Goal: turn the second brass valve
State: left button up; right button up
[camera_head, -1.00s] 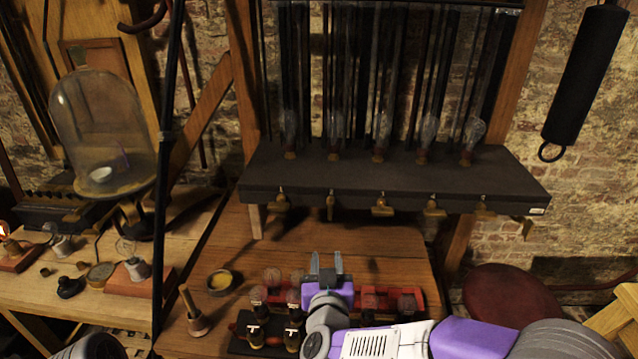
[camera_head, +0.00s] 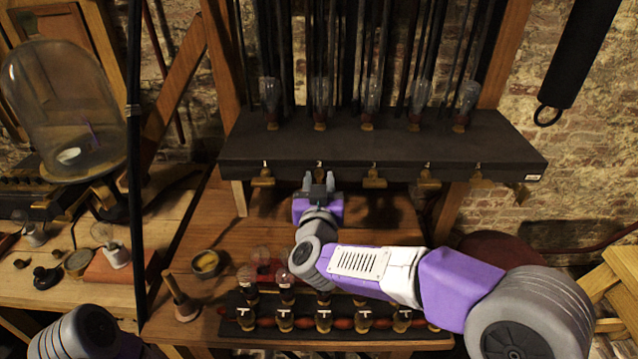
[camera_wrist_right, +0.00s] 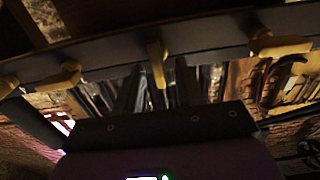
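A row of small brass valves runs along the front edge of a dark shelf. The second brass valve from the left (camera_head: 319,167) is partly hidden by my right gripper (camera_head: 318,184). Its fingers are apart, pointing at the shelf front just below and around that valve. In the right wrist view, a brass handle (camera_wrist_right: 157,63) hangs roughly upright in the middle, ahead of the gap between the dark fingers (camera_wrist_right: 158,95). I cannot tell whether they touch it. My left gripper is out of view; only part of that arm shows at bottom left.
Neighbouring brass valves (camera_head: 262,178) (camera_head: 374,178) sit close on both sides. Below my right arm, a dark rack (camera_head: 262,328) holds several small parts on the wooden table (camera_head: 225,233). A glass dome (camera_head: 65,105) stands at left.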

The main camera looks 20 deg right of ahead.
jog(key=shift+c, duration=0.3)
grip_shut()
jog(key=shift+m, duration=0.3)
jog(key=m+b, duration=0.2)
jog(key=m, duration=0.2)
jog(key=shift+s+d+f+b, duration=0.1)
jog(key=shift+d+f+b, duration=0.1)
jog(key=shift+d+b, duration=0.15)
jog(key=m+b, duration=0.1)
jog(key=m, duration=0.2)
jog(key=m+b, duration=0.2)
jog(key=shift+d+f+m, duration=0.2)
jog(key=shift+m, duration=0.2)
jog(key=m+b, duration=0.1)
jog(key=m, duration=0.1)
jog(key=shift+m, duration=0.4)
jog(key=m, duration=0.4)
jog(key=shift+s+d+f+m, duration=0.1)
jog(key=shift+f+m, duration=0.15)
jog(key=shift+m, duration=0.05)
